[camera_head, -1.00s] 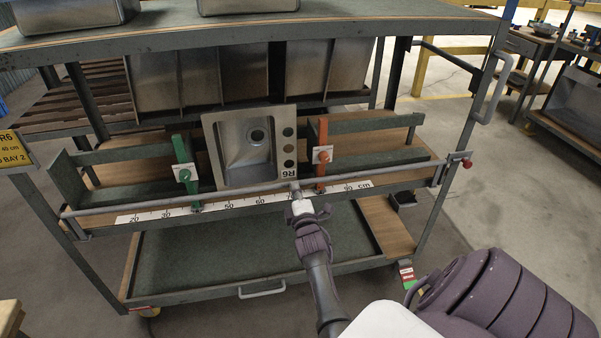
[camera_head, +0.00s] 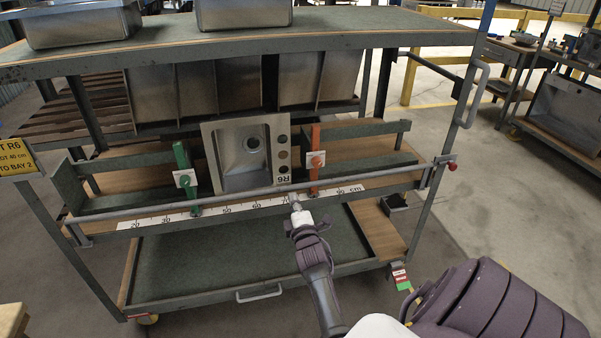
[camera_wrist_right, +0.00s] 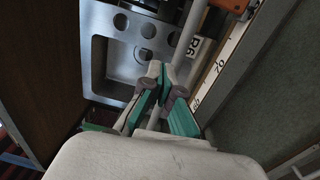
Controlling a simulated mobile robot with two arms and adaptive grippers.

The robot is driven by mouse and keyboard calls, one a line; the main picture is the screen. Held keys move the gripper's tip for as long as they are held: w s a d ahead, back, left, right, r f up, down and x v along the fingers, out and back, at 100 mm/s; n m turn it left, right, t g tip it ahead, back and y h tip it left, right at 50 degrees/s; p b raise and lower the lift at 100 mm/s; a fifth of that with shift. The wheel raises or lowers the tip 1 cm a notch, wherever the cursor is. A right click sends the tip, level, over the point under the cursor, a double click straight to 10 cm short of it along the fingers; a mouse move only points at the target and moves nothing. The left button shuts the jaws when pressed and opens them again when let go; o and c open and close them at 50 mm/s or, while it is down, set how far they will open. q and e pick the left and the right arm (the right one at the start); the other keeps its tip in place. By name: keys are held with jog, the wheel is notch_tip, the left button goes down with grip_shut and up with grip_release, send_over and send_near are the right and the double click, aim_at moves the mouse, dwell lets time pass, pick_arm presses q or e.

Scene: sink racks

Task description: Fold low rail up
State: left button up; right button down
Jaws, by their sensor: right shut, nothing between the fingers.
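The low rail (camera_head: 370,176) is a thin grey bar across the front of the rack's middle shelf, passing in front of the lower edge of an upright steel sink (camera_head: 224,150). My right gripper (camera_head: 297,206) is shut and empty, just below the rail near the sink's lower right corner. In the right wrist view, the rail (camera_wrist_right: 192,35) runs down behind the shut fingertips (camera_wrist_right: 158,75); I cannot tell whether they touch it. The sink also shows there (camera_wrist_right: 98,55). My left gripper is not in view.
A green stop (camera_head: 184,176) and an orange stop (camera_head: 314,160) flank the sink. A white ruler strip (camera_head: 240,208) runs along the shelf edge. A red knob (camera_head: 452,167) is at the rail's right end. Floor right of the rack is open.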

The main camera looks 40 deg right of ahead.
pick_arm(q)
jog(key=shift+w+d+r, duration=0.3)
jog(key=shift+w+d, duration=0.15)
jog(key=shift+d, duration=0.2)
pick_arm(e)
jog(key=r+v, duration=0.1)
jog(key=v, duration=0.7)
jog(key=shift+r, duration=0.25)
jog(key=shift+s, duration=0.15)
